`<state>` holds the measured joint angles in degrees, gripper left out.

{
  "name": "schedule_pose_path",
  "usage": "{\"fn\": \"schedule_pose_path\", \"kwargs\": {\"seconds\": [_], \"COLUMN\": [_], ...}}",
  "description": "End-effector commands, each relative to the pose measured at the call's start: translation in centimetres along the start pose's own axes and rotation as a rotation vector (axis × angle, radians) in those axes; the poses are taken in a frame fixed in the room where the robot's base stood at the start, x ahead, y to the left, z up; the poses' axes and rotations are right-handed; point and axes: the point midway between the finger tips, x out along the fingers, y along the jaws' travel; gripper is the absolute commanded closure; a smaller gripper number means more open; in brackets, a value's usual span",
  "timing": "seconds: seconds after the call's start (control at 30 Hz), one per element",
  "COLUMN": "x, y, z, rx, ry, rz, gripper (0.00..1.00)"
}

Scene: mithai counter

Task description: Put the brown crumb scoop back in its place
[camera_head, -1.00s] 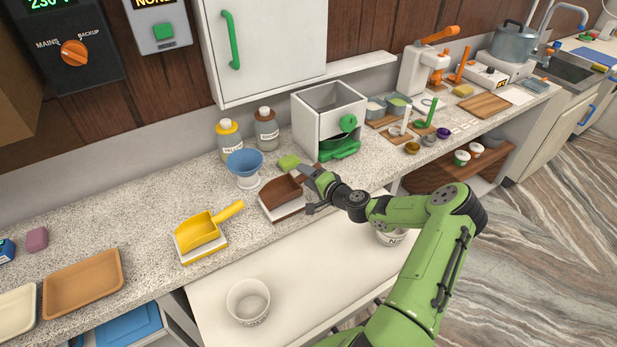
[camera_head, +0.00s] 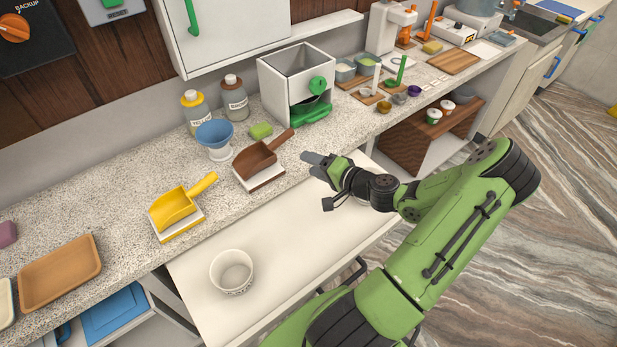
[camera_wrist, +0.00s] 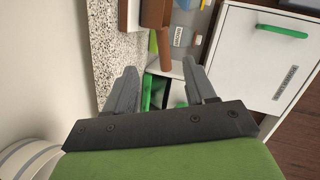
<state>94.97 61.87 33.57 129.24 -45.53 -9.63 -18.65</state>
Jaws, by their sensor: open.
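The brown crumb scoop (camera_head: 258,158) lies on a small pale rest (camera_head: 270,181) on the speckled counter, its handle pointing up and right. Part of the scoop also shows at the top of the wrist view (camera_wrist: 155,13), with its handle below. My gripper (camera_head: 311,164) is open and empty, to the right of the scoop and apart from its handle, near the counter's front edge. In the wrist view the fingers (camera_wrist: 160,70) stand apart with nothing held between them.
A yellow scoop (camera_head: 175,206) lies on a similar rest to the left. A white tub (camera_head: 231,270) sits on the lower white surface (camera_head: 290,260).

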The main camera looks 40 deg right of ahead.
Motion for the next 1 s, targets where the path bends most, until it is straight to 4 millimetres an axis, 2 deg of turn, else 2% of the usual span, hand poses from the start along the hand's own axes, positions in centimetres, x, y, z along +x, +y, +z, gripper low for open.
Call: {"fn": "schedule_pose_path", "kwargs": {"seconds": [0.1,0.17,0.2,0.3,0.4,0.57,0.7,0.83,0.9,1.0], "x": [1.7,1.9,1.7,0.3,-2.0,-7.5,-13.4,-17.8,-19.1,-19.8], "y": [-2.4,-3.6,-4.3,-6.4,-9.2,-14.4,-18.2,-19.5,-19.6,-19.6], "z": [5.0,8.1,9.9,13.6,16.2,19.2,21.1,22.1,22.2,22.3], "rx": [-0.175,-0.288,-0.366,-0.561,-0.752,-1.003,-1.126,-1.150,-1.148,-1.143], "ry": [-0.233,-0.370,-0.453,-0.622,-0.722,-0.739,-0.669,-0.623,-0.614,-0.613], "rz": [0.096,0.169,0.222,0.356,0.486,0.631,0.657,0.623,0.607,0.601], "gripper": [0.45,0.45,0.45,0.45,0.45,0.45,0.45,0.45,0.45,0.45]}}
